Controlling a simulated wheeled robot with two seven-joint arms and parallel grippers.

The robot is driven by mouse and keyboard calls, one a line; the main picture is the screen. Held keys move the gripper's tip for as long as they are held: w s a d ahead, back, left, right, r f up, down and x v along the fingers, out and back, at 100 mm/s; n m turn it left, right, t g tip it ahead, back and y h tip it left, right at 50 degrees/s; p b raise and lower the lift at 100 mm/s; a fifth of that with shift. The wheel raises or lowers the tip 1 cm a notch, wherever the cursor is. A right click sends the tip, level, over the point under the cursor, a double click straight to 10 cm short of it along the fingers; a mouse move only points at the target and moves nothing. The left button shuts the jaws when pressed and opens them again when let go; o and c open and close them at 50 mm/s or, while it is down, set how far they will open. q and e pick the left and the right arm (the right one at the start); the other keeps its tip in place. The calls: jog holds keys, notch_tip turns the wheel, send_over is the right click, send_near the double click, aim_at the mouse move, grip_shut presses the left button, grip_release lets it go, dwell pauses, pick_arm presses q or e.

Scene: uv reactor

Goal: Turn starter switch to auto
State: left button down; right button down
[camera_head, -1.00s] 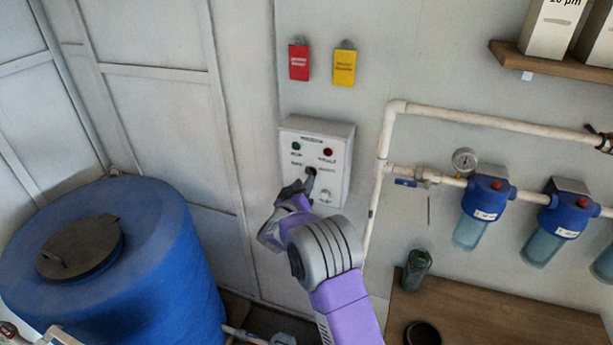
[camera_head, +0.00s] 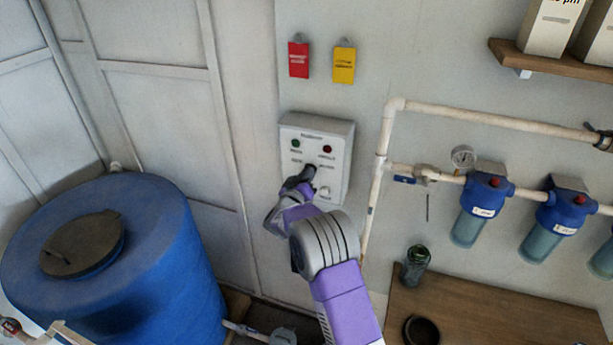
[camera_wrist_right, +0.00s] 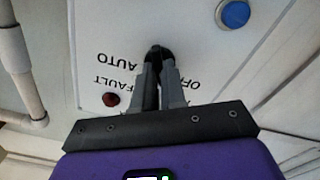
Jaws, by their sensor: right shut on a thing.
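The starter box (camera_head: 333,135) is a pale panel on the wall with a green and a red lamp at its top. Its black starter switch (camera_head: 309,171) sits mid-panel, and it also shows in the right wrist view (camera_wrist_right: 158,52). My right gripper (camera_head: 303,181) is at the panel, its fingers (camera_wrist_right: 158,80) closed on the switch knob. In the wrist view the panel appears upside down, with the AUTO label (camera_wrist_right: 120,62) to the left of the knob and OFF, partly covered, to the right. The fingers hide much of the knob. My left gripper is not in view.
A blue button (camera_wrist_right: 235,14) is on the panel. A white pipe (camera_head: 378,170) runs just right of the box, with blue filter housings (camera_head: 483,195) farther right. A large blue tank (camera_head: 150,250) stands at left. Red (camera_head: 299,60) and yellow (camera_head: 344,65) tags hang above.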

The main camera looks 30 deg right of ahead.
jog(key=shift+s+d+m+b, duration=0.1)
jog(key=shift+m+b, duration=5.65)
jog(key=shift+m, duration=0.15)
jog(key=c, duration=1.2)
grip_release()
